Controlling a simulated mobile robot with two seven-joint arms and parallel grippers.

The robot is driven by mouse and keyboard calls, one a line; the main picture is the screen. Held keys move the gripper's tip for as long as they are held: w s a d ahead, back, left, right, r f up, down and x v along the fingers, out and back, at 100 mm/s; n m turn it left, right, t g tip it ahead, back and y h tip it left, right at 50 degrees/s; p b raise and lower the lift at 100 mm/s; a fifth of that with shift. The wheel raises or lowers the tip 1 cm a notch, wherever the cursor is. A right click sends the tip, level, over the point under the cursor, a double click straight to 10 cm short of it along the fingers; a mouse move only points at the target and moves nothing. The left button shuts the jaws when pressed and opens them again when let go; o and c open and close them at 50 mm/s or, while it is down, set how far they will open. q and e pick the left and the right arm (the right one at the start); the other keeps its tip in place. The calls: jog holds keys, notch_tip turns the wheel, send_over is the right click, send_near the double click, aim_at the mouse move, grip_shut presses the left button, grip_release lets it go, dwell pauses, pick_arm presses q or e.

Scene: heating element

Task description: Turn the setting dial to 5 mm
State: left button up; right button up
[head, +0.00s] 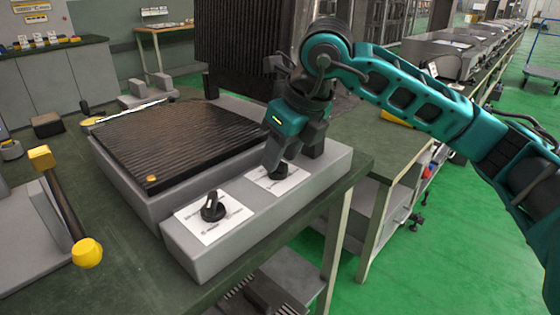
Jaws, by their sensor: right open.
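A grey control box with two black dials stands at the front of a dark ribbed heating plate (180,138). The left dial (212,208) sits upright on a white label plate (190,222) and is uncovered. The right dial (278,171) sits on a second white label plate (292,184). The print on both plates is too small to read. My right gripper (287,160) points down with its open fingers at the right dial, partly hiding it. I cannot tell whether the fingers touch it. My left gripper is not in view.
A black-handled lever with yellow ends (66,207) stands at the left on the green table. A small yellow knob (152,178) sits at the plate's front corner. The table's right edge lies close beside the control box (330,165).

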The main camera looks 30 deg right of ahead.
jog(key=shift+w+a+f, duration=0.1)
jog(key=shift+w+f, duration=0.15)
jog(key=shift+f, duration=0.35)
grip_shut()
